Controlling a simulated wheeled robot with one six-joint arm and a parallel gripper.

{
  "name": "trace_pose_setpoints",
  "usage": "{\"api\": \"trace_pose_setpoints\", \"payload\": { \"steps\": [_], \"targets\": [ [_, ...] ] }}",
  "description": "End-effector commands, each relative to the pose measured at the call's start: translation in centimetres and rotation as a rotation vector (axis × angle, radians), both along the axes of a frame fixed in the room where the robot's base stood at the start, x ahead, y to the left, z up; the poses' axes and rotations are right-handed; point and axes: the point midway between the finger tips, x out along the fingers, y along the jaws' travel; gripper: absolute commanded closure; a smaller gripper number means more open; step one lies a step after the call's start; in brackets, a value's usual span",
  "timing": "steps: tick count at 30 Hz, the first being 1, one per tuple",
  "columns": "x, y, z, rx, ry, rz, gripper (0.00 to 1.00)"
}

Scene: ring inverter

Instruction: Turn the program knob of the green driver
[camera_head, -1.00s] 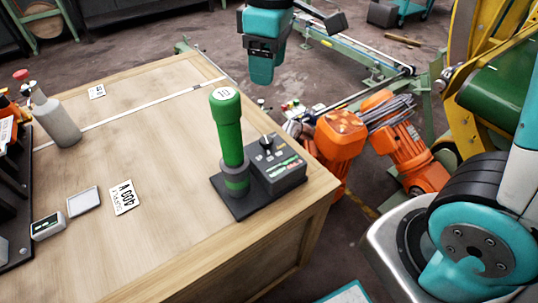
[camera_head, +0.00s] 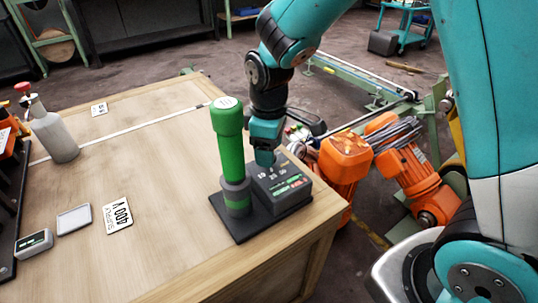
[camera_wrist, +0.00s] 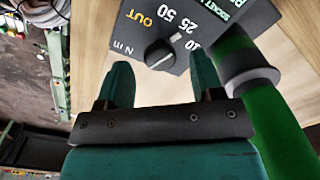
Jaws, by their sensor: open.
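The green driver (camera_head: 230,150) stands upright in a dark base on the wooden table. Beside it on the same base is a dark control box (camera_head: 283,188) with printed labels. In the wrist view the box's program knob (camera_wrist: 160,54) shows as a round dark knob with a pale pointer line, with "OUT", "50", "25" and "10" printed around it. My gripper (camera_wrist: 160,84) is open. In the wrist view its two teal fingers appear on either side of the knob, with the green driver to the right. In the head view my gripper (camera_head: 265,160) is over the box and hides the knob.
The wooden table (camera_head: 160,140) has free room left of the driver. An orange robot arm (camera_head: 345,157) is beyond the table's right edge.

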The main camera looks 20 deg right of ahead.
Motion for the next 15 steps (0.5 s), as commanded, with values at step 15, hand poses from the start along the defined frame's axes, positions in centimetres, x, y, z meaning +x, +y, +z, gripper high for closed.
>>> {"api": "trace_pose_setpoints", "payload": {
  "steps": [15],
  "targets": [
    [-0.03, 0.0, -1.53, 0.0, 0.0, 0.0, 0.49]
  ]
}}
